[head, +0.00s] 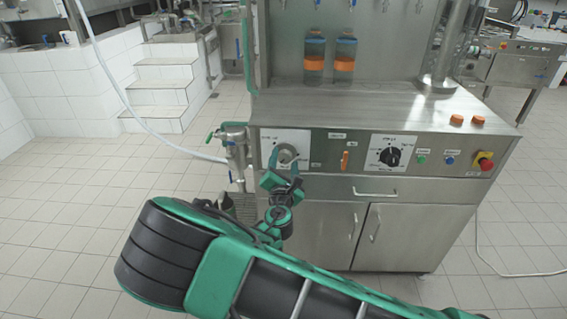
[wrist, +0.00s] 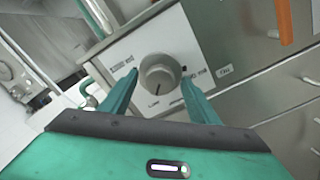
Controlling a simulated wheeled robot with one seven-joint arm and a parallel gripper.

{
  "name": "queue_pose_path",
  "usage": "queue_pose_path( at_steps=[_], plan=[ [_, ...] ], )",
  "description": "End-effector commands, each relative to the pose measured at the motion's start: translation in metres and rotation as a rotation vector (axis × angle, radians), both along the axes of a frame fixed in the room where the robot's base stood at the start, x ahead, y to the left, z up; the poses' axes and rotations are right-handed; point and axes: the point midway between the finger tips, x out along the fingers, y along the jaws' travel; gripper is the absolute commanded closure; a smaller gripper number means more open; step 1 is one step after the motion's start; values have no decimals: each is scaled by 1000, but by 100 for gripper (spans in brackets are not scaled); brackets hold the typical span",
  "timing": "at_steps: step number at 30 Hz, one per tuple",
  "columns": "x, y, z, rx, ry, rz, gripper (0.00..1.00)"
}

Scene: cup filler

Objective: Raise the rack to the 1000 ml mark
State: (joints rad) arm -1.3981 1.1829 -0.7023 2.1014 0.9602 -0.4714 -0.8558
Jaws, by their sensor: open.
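A round grey knob (head: 288,152) sits on a white labelled plate (head: 268,146) at the left of the steel machine's front panel. In the wrist view the knob (wrist: 159,74) has a dark pointer line toward its lower side; its printed labels are too small to read surely. My gripper (head: 284,165) is open in front of it. In the wrist view the green fingers of my gripper (wrist: 158,80) stand one on each side of the knob, with no clear contact. I cannot tell which part is the rack or see a 1000 ml mark.
Two bottles with orange bands (head: 314,64) stand on the machine's top. A black dial (head: 390,157), an orange lever (head: 345,160) and a red stop button (head: 485,161) are to the right. A tap (head: 234,140) with a white hose is close on the left. Tiled floor is open in front.

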Motion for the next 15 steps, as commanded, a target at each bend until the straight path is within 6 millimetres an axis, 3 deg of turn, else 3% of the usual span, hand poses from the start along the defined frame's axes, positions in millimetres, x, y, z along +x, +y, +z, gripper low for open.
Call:
queue_pose_path(
  at_steps=[9, 14, 15],
  plan=[
    [2, 0, 0, 0, 1, -1, 47],
    [2, 0, 0, 0, 1, -1, 85],
    [2, -1, 0, 0, 1, -1, 86]
  ],
)
